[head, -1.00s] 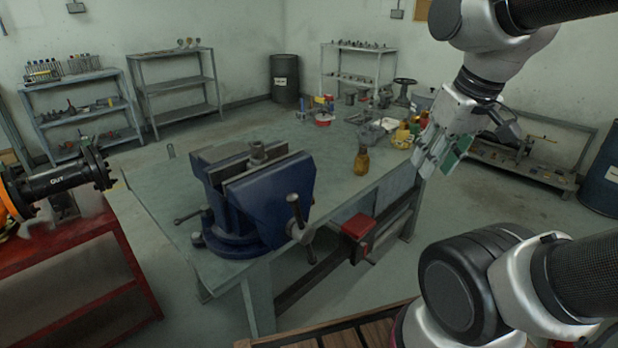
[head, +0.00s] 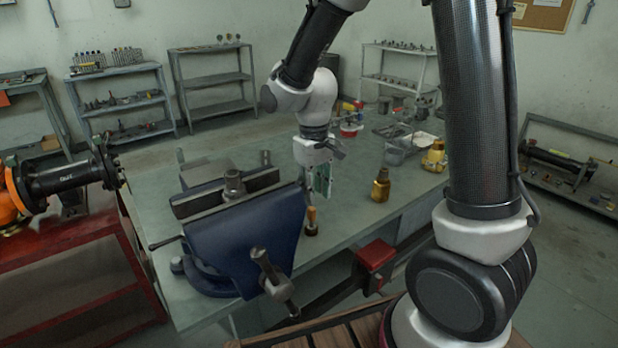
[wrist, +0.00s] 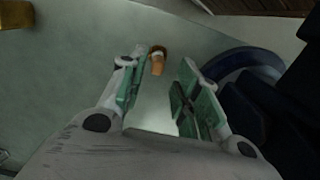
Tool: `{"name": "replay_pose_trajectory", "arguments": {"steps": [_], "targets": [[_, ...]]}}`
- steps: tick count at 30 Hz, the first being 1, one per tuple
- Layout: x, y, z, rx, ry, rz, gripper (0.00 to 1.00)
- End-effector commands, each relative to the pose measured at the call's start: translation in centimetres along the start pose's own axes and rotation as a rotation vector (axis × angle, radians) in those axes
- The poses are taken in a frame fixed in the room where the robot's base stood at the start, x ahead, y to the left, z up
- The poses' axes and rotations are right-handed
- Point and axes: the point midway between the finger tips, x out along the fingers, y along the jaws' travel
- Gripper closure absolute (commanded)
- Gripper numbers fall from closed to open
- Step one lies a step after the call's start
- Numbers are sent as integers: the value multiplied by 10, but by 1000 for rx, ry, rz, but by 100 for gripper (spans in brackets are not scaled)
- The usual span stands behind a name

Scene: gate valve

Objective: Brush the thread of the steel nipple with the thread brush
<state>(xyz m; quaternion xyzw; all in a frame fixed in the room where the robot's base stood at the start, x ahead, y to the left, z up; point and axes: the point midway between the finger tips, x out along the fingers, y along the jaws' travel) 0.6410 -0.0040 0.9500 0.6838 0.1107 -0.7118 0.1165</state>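The steel nipple (head: 233,184) stands upright between the jaws of the blue vise (head: 245,235) in the head view. A small upright tool with an orange handle and dark base, apparently the thread brush (head: 311,218), stands on the bench just right of the vise. My gripper (head: 319,190) points down right above it. In the wrist view my gripper (wrist: 163,58) is open, its green-padded fingers apart. The brush (wrist: 157,63) shows in the gap near the fingertips, with no clear contact. The nipple is not clearly visible in the wrist view.
The vise body is close beside my gripper. A red box (head: 375,257) sits at the bench's front edge.

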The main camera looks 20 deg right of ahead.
Motion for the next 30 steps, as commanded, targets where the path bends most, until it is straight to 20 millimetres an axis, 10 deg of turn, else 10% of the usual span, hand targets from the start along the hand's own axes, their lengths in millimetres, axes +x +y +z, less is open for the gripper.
{"name": "replay_pose_trajectory", "arguments": {"steps": [30], "targets": [[67, 0, -12, 14, 39, -2, 68]]}}
